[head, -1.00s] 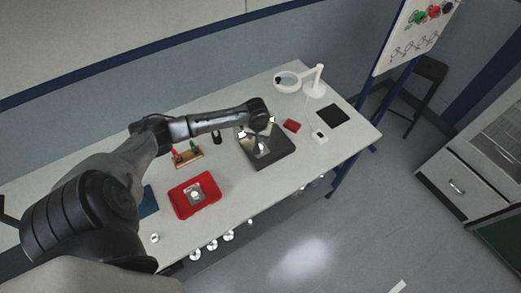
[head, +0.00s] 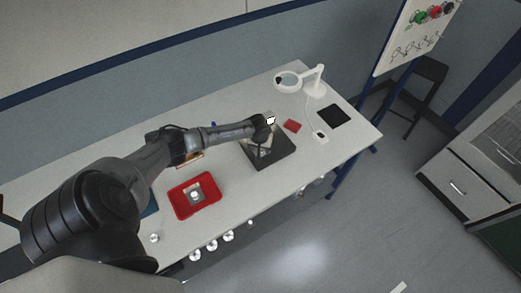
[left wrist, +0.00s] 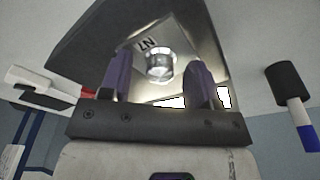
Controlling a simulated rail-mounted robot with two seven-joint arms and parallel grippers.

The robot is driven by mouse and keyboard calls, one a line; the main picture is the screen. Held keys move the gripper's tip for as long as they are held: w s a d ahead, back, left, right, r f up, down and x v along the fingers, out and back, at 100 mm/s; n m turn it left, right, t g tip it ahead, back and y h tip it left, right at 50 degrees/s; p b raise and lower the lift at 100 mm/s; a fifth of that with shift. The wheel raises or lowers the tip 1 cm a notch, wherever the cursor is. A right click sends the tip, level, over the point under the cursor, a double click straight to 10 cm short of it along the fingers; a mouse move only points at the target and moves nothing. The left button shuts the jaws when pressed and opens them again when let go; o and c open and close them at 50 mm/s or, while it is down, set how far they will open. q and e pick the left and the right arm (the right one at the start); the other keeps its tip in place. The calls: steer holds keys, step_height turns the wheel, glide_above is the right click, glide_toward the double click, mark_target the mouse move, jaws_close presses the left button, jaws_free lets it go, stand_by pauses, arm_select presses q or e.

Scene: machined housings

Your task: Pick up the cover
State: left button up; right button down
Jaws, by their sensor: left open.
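A pale metal part with a shiny round knob (left wrist: 160,64) and dark lettering, apparently the cover, shows between my left gripper's fingers in the left wrist view. It lies on a dark square pad (head: 272,160) on the table. My left gripper (left wrist: 160,84) is open, its two purple fingers on either side of the knob with gaps showing. I cannot tell how far the fingertips are above the part. In the head view my left wrist hides most of the part and the fingers. My right gripper is not in view.
A red tray (head: 181,206) holding a grey part (head: 196,194) stands left of the pad. A small red item (head: 292,126), a white device (head: 320,135), a black mat (head: 334,115) and a magnifier lamp (head: 318,84) stand to the right. The table front beside the pad is clear.

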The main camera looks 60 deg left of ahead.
arm_select(q)
steer(key=c, duration=1)
steer(key=shift+c, duration=0.3)
